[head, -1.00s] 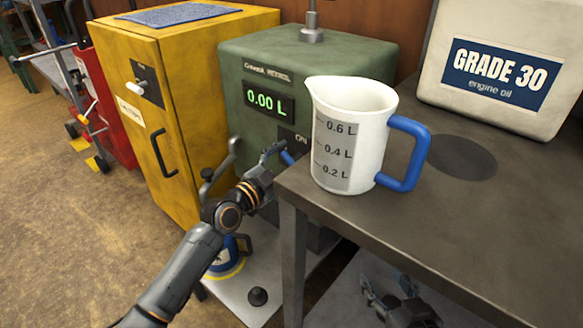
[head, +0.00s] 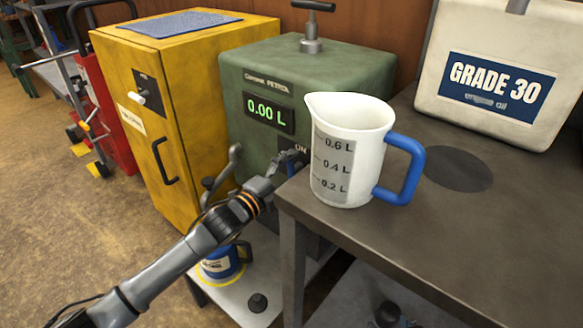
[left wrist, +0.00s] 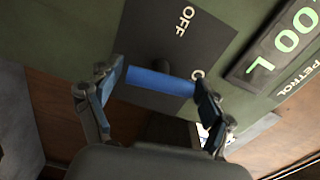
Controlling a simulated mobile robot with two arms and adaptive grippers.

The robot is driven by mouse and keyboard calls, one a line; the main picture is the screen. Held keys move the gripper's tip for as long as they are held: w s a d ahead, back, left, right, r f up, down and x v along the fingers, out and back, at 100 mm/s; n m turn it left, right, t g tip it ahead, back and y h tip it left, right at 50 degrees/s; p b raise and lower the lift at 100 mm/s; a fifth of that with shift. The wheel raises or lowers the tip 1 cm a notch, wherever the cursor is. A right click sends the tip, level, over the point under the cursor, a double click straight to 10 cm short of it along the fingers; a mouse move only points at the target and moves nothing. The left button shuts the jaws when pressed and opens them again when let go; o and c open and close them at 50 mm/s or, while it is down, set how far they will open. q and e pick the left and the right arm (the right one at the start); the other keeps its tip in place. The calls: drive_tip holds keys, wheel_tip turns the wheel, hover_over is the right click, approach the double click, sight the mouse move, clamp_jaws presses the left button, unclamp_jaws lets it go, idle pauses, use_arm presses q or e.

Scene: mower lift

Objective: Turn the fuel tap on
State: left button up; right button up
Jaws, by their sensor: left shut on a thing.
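The fuel tap is a blue bar handle (left wrist: 160,82) on a dark plate (left wrist: 150,40) on the front of the green petrol cabinet (head: 240,90). In the left wrist view the plate reads OFF, and a partly hidden ON label sits by the bar's right end. My left gripper (head: 288,162) is at this plate in the head view, left of the table. In the left wrist view its two fingers (left wrist: 158,92) are shut on the bar, one at each end.
A white jug (head: 335,130) with a blue handle stands on the table (head: 480,225) close to my left gripper. A GRADE 30 oil can (head: 450,45) is behind it. A blue can (head: 218,264) stands below my left forearm. A yellow cabinet (head: 200,110) is to the left.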

use_arm(q)
drive_tip(key=shift+m+p, duration=0.35)
drive_tip(key=shift+m, duration=0.55)
use_arm(e)
drive_tip(key=shift+s+d+f+g+h, duration=0.1)
drive_tip(key=shift+s+d+f+g, duration=0.25)
drive_tip(key=shift+s, duration=0.35)
drive_tip(key=shift+s+d+f+g+h, duration=0.1)
drive_tip(key=shift+s+f+g, duration=0.35)
drive_tip(key=shift+s, duration=0.25)
drive_tip(key=shift+s+d+f+g+h, duration=0.1)
drive_tip(key=shift+s+d+f+g, duration=0.25)
drive_tip(key=shift+s, duration=0.35)
drive_tip(key=shift+a, duration=0.1)
use_arm(q)
drive_tip(key=o, duration=1.1)
drive_tip(key=v, duration=1.2)
drive_tip(key=shift+f, duration=0.1)
